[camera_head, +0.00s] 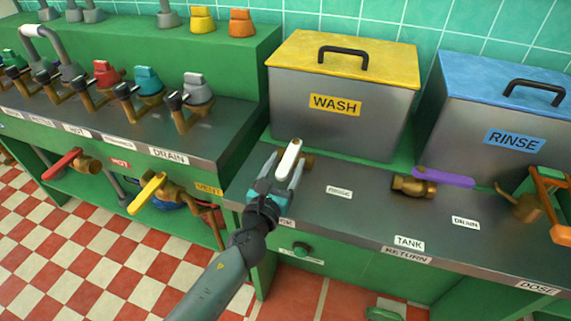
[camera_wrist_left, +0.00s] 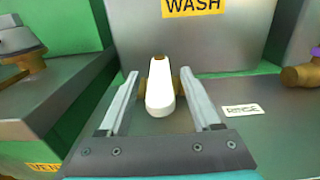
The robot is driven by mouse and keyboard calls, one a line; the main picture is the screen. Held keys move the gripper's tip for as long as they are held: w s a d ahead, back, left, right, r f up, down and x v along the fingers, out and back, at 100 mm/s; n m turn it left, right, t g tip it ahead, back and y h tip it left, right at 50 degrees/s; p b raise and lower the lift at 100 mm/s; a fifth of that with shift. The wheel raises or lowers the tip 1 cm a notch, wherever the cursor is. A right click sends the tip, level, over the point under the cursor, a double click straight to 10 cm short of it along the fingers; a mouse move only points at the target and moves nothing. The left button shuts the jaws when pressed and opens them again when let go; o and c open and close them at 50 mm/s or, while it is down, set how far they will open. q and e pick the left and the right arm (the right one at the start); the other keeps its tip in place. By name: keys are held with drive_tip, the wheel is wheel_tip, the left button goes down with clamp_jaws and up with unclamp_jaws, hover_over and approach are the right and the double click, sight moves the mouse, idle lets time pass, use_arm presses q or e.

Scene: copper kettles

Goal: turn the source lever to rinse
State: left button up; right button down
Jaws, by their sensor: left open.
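The source lever (camera_head: 289,160) has a white handle on a brass valve body, on the grey counter in front of the WASH tank (camera_head: 340,97). My left gripper (camera_head: 282,172) is open, with one finger on each side of the white handle. In the left wrist view the white handle (camera_wrist_left: 160,92) stands between the two fingers (camera_wrist_left: 162,100), with a gap visible on both sides. A small white label reading RINSE (camera_head: 339,192) lies on the counter to the right of the lever. My right gripper is not seen.
A valve with a purple handle (camera_head: 442,177) stands to the right, in front of the blue-lidded RINSE tank (camera_head: 502,122). An orange lever (camera_head: 552,207) is at the far right. Several coloured valves line the left counter. The counter around the RINSE label is clear.

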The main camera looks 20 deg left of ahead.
use_arm(q)
clamp_jaws()
idle(0.5)
idle(0.9)
